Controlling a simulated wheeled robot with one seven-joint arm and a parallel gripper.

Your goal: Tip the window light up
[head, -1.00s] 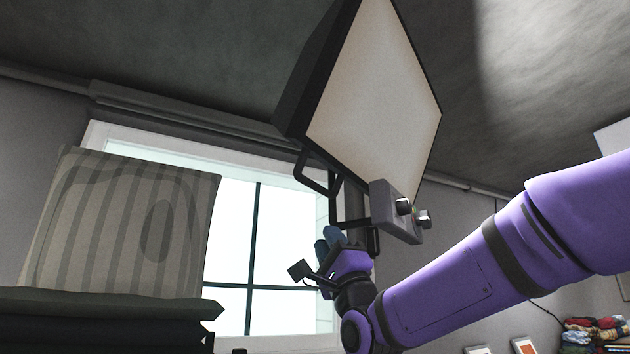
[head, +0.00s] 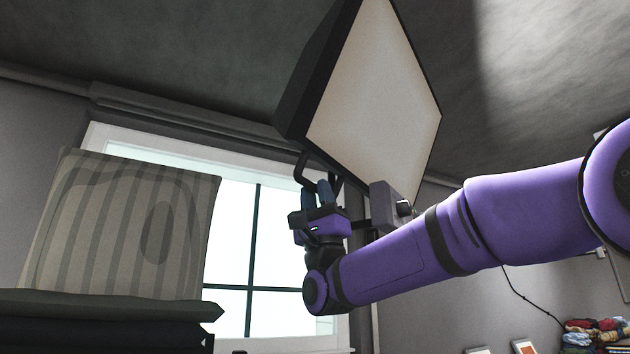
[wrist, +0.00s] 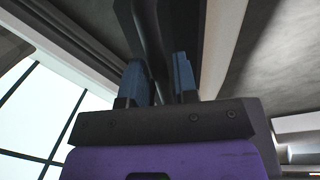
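The window light is a big square panel with a pale face (head: 375,100) and a dark housing (head: 300,85), tilted high up in the head view. A dark bar handle (head: 301,168) hangs below its lower left edge. My gripper (head: 317,194) points up at this handle from below. In the wrist view, the blue fingertips (wrist: 159,80) stand apart with the dark handle bar (wrist: 150,40) running between them, nearer the left finger. I cannot tell whether a finger touches it. The panel's dark housing and a pale edge strip (wrist: 221,45) show above.
A grey control box with knobs (head: 387,205) sits under the panel, partly behind my arm. A bright window (head: 235,245) is behind. A striped cushion (head: 120,230) stands at left on a dark stack (head: 100,305). Open space lies left of my gripper.

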